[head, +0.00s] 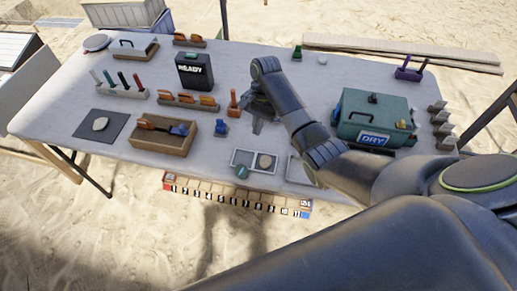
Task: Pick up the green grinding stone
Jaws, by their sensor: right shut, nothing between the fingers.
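My right arm comes in from the right and reaches over the table (215,75). My right gripper (257,126) points down near the middle of the table and is shut and empty. A small blue-green rounded object (242,171) is at the front of a grey tray (254,170), in front of the gripper. A small dark green object (297,52) stands at the back, behind my arm. I cannot tell for sure which of them is the green grinding stone. My left gripper is not in view.
A tan stone (265,161) lies in the grey tray. A wooden box (158,143) with tools, a black READY box (194,71) and a tool rack (186,101) stand left. A green DRY box (372,118) stands right. My arm hides part of the table.

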